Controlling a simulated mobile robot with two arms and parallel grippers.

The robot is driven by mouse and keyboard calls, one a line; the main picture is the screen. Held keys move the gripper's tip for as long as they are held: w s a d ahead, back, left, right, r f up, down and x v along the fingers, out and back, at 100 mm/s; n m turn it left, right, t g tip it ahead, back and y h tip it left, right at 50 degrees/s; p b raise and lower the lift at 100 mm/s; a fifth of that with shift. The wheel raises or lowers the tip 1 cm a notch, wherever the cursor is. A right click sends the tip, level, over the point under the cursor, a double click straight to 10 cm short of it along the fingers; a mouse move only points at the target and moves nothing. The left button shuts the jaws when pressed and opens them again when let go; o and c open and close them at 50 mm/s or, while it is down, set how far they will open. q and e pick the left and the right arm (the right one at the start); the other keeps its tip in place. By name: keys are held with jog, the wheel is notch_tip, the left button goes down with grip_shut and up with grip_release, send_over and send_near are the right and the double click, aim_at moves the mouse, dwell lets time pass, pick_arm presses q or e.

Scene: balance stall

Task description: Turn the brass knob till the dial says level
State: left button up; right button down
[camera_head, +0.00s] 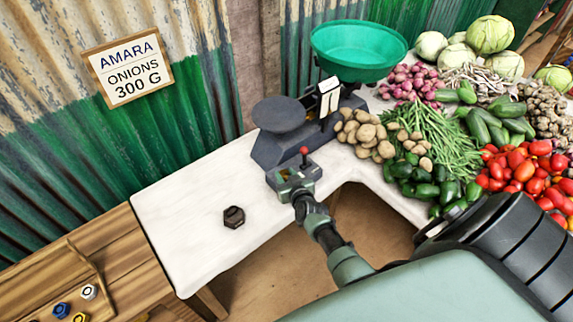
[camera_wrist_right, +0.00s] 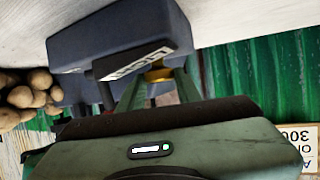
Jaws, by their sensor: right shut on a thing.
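The balance scale (camera_head: 268,152) has a dark blue-grey body, a flat grey plate on its left and a green bowl (camera_head: 360,45) on its right. A white upright piece (camera_head: 328,92) stands between them; I cannot read a dial on it. In the right wrist view the brass knob (camera_wrist_right: 160,75) sits at the scale body (camera_wrist_right: 120,38), beside a small white label. My right gripper (camera_head: 285,175) is at the scale's front. In the wrist view its green fingers (camera_wrist_right: 158,88) are shut on the knob, partly hiding it. My left gripper is not in view.
A dark hexagonal weight (camera_head: 234,217) lies on the white tabletop (camera_head: 185,215). Potatoes (camera_head: 365,133) and other vegetables crowd the right. A sign (camera_head: 128,68) reads "AMARA ONIONS 300 G". A wooden tray (camera_head: 110,285) holds small coloured pieces. The tabletop's left part is mostly clear.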

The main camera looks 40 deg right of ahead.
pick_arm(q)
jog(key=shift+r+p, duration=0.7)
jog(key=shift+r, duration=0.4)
pick_arm(e)
jog(key=shift+a+m+g+h, duration=0.15)
jog(key=shift+m+g+h, duration=0.15)
jog(key=shift+m+h, duration=0.45)
jog(key=c, duration=1)
grip_release()
jog(key=shift+o, duration=0.2)
pick_arm(q)
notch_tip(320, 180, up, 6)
jog(key=p, duration=0.6)
pick_arm(e)
jog(key=v, duration=0.7)
jog(key=shift+s+a, duration=0.15)
jog(key=shift+s, duration=0.15)
